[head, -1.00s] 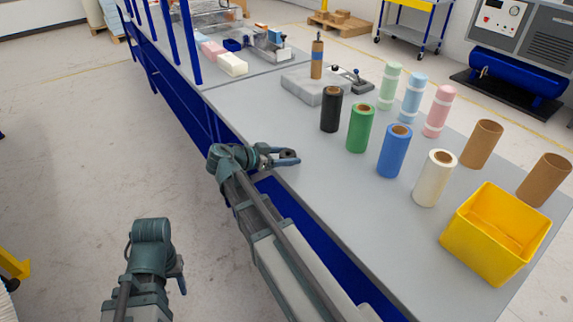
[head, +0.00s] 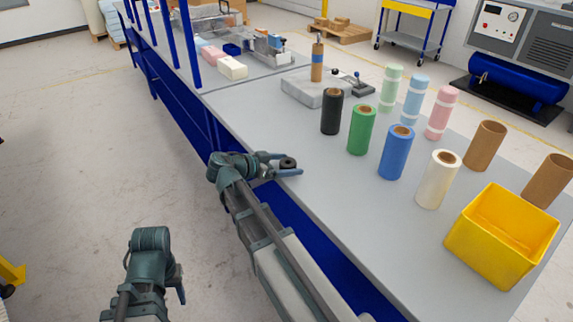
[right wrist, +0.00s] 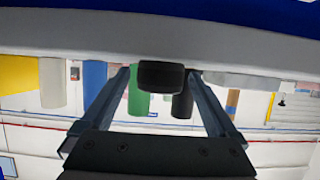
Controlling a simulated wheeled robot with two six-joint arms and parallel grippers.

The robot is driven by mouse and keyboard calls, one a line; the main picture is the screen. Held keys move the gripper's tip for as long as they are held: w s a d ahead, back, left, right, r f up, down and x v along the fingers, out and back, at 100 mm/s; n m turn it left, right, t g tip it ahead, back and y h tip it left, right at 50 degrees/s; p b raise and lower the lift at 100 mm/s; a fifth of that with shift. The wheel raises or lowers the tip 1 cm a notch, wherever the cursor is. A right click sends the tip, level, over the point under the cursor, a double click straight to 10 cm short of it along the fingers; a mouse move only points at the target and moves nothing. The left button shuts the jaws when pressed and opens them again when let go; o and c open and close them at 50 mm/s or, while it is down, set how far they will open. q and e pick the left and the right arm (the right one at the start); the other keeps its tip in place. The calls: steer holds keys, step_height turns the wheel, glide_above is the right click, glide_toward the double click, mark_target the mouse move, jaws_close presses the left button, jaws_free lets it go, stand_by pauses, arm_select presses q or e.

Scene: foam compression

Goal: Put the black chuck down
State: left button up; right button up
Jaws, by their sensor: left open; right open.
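The black chuck (head: 288,162) is a small dark ring-shaped piece at the near edge of the grey bench, and seems to rest on the top. My right gripper (head: 291,164) is open, with one finger on each side of it. In the right wrist view, which is upside down, the chuck (right wrist: 161,77) sits between the spread fingers (right wrist: 161,82) with a gap on both sides. My left gripper (head: 180,284) is low at the lower left, away from the bench, empty and seen from the side.
The grey bench (head: 330,220) is clear around the chuck. Black (head: 332,112), green (head: 361,130), blue (head: 396,155) and white (head: 437,180) rolls stand behind and to the right. A yellow bin (head: 490,250) stands at the right. A grey block (head: 300,90) lies farther back.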

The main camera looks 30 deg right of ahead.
steer(key=shift+a+r+p, duration=0.25)
steer(key=shift+r+p, duration=0.1)
steer(key=p+v, duration=0.4)
steer(key=v, duration=0.7)
steer(key=shift+a, duration=0.25)
